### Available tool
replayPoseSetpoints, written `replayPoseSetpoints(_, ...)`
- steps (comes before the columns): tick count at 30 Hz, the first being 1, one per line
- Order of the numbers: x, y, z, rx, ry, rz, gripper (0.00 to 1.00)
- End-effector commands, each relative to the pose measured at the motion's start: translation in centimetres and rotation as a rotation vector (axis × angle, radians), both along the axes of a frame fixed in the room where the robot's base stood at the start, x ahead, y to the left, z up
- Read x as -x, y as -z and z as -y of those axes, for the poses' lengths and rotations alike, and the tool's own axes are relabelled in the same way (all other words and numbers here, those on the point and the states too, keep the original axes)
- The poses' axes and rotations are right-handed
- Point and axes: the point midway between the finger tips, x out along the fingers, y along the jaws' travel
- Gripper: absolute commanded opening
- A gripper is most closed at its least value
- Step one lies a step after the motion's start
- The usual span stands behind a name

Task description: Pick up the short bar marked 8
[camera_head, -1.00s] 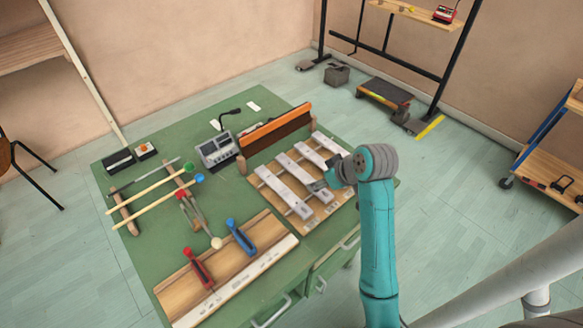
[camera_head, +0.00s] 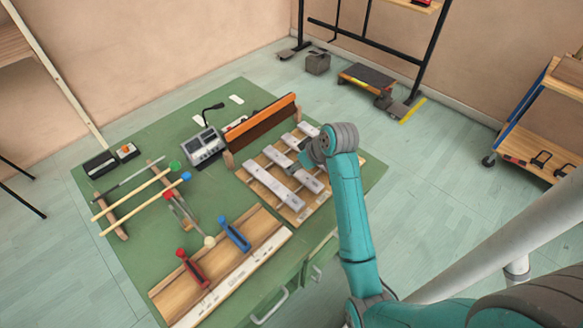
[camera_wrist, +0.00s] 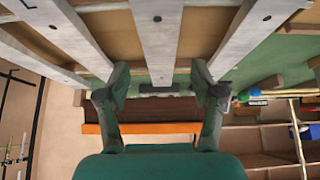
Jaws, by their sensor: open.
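Several pale metal bars lie side by side on a wooden frame (camera_head: 255,170) at the right of the green table. The near long bar (camera_head: 268,180) and the far bar (camera_head: 307,129) show in the head view; no number, 8 included, can be read. My gripper (camera_wrist: 159,80) is open and empty. In the wrist view its fingers stand apart on either side of the end of the middle bar (camera_wrist: 158,35), with a left bar (camera_wrist: 62,28) and a right bar (camera_wrist: 250,30) outside them. Whether they touch it cannot be told. My arm hides part of the bars in the head view.
An orange-topped wooden beam (camera_head: 262,122) stands close behind the bars. A grey device (camera_head: 205,147) is beside it. Mallets on a rack (camera_head: 140,195) and a board with red and blue handled tools (camera_head: 234,234) lie to the left and front.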

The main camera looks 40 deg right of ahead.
Motion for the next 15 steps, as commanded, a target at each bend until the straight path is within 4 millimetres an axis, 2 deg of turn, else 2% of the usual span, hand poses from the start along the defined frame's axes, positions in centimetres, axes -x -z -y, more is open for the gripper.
replayPoseSetpoints(6,-1.4,1.9,-0.1,-0.001,-0.001,0.0,0.67)
replayPoseSetpoints(14,-1.5,2.2,-0.1,0.0,0.0,0.001,0.67)
replayPoseSetpoints(15,-1.5,2.2,-0.1,0.0,0.0,0.001,0.59)
